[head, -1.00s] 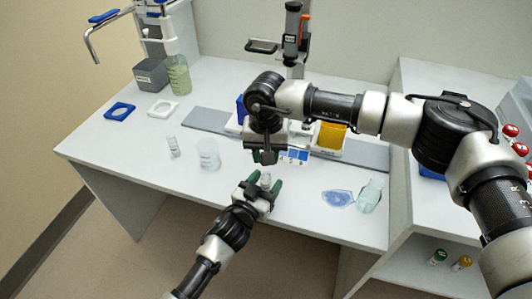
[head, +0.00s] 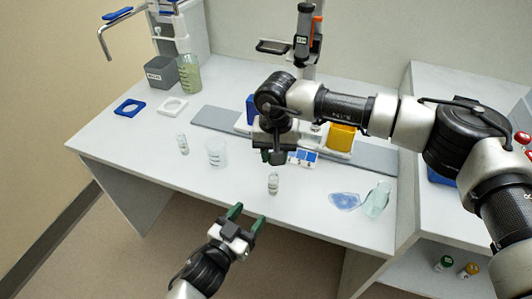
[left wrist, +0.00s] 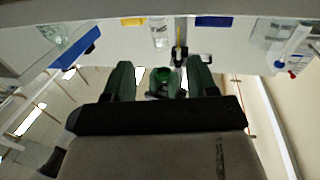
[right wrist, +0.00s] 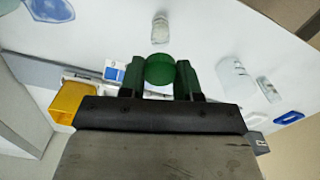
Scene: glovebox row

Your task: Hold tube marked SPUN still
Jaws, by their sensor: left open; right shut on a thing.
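A small clear tube (head: 273,183) stands upright and uncapped near the front of the bench; it also shows in the left wrist view (left wrist: 160,30) and right wrist view (right wrist: 160,28). Its label is too small to read. My left gripper (head: 246,217) is open and empty, in front of the bench edge and apart from the tube. My right gripper (head: 274,158) is above the tube, shut on a round green cap (right wrist: 160,68). The cap also shows between my left fingers' outlines in the left wrist view (left wrist: 163,76), but farther off.
Another small tube (head: 183,143) and a clear beaker (head: 216,152) stand to the left. A blue bag-like piece (head: 344,201) and a clear container (head: 377,199) lie to the right. A rack with a yellow bin (head: 341,137) is behind. The front edge between is clear.

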